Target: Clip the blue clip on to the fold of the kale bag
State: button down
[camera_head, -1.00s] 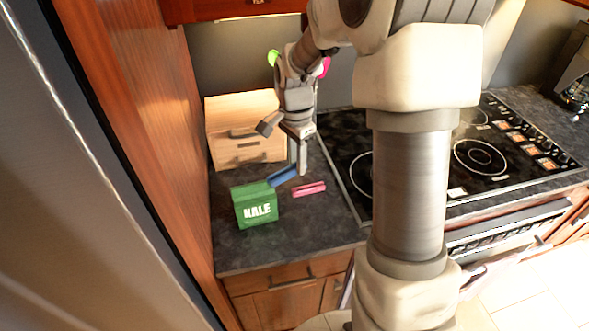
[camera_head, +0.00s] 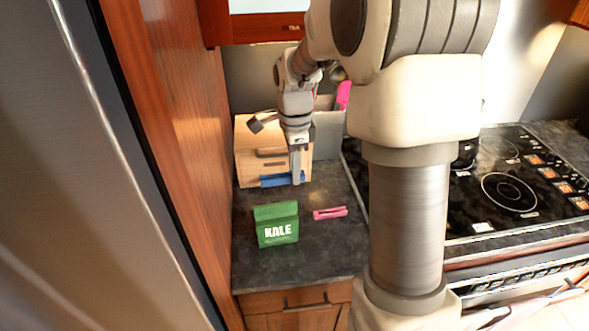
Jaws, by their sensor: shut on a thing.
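The green kale bag (camera_head: 277,226) stands upright on the dark counter, its folded top edge facing up and the word KALE on its front. The blue clip (camera_head: 278,181) is behind the bag, in front of the wooden box, and apart from the bag. My gripper (camera_head: 297,180) points down behind and to the right of the bag and is shut on the blue clip near its right end. The fingers cover part of the clip. I cannot tell whether the clip is clear of the counter.
A pink clip (camera_head: 330,213) lies on the counter right of the bag. A wooden box (camera_head: 247,152) and a grey container (camera_head: 328,135) stand behind. The stove (camera_head: 500,190) is on the right, a tall wooden panel (camera_head: 175,150) on the left. The front counter is clear.

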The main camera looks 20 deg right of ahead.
aim_at(294, 201)
jog(key=shift+f+b, duration=2.35)
jog(key=shift+f, duration=0.9)
jog(key=shift+f+b, duration=0.95)
jog(key=shift+f, duration=0.65)
dwell(0.6)
jog(key=shift+c, duration=0.7)
grip_release()
jog(key=shift+r, duration=0.15)
jog(key=shift+r+p, duration=3.05)
jog(key=shift+r, duration=0.85)
